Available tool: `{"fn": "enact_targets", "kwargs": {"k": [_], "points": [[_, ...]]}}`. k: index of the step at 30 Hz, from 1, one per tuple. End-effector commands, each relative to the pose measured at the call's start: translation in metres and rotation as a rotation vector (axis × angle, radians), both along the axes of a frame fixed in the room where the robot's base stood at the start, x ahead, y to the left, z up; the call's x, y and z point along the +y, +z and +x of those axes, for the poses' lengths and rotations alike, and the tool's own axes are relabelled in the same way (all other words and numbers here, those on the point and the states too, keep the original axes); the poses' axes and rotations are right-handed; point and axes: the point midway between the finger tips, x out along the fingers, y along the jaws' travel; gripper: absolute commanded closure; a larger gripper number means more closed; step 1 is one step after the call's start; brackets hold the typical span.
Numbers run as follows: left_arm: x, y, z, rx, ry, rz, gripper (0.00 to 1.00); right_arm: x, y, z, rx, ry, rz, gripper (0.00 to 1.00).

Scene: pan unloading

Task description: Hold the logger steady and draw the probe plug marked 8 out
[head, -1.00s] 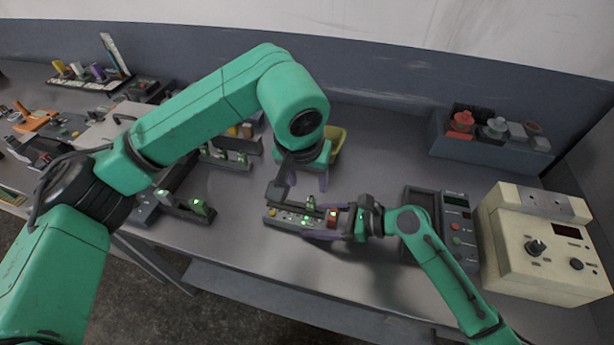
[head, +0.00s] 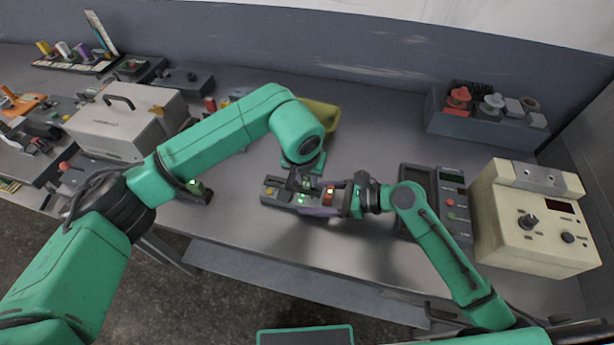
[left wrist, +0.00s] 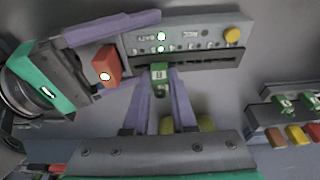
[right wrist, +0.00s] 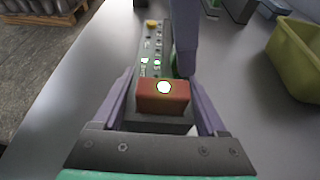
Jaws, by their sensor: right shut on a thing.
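The logger (head: 283,203) is a grey box with lit green lamps, a yellow button and a red end block (right wrist: 163,95). It lies on the bench in front of me. My right gripper (right wrist: 163,100) is shut on its red-block end, one purple finger along each side. A green plug (left wrist: 160,72) with small white marking stands at the logger's slotted edge; I cannot read its number surely. My left gripper (left wrist: 160,78) is at the plug, its fingers on either side of it and apart. In the head view, the left gripper largely hides the plug.
An olive bin (head: 320,115) stands behind the logger. A control box (head: 535,220) and a dark meter (head: 452,205) are at the right. A grey case (head: 125,125) is at the left. More green plugs (left wrist: 285,103) sit in a rack in the left wrist view.

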Motion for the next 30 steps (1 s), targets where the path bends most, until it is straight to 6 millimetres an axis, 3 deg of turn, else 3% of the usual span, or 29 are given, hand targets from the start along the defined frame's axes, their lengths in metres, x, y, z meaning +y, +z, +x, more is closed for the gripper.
{"fn": "enact_targets", "kwargs": {"k": [2,3,5,30], "points": [[0.0,0.0,0.0,0.0,0.0,0.0,1.0,0.0,0.0,0.0,0.0,0.0,0.001,1.0],[0.0,0.0,0.0,0.0,0.0,0.0,0.8,0.0,0.0,0.0,0.0,0.0,0.001,1.0],[0.0,0.0,0.0,0.0,0.0,0.0,1.0,0.0,0.0,0.0,0.0,0.0,0.001,1.0],[0.0,0.012,0.001,0.0,0.001,0.001,1.0,0.0,0.0,0.0,0.0,0.0,0.001,1.0]]}}
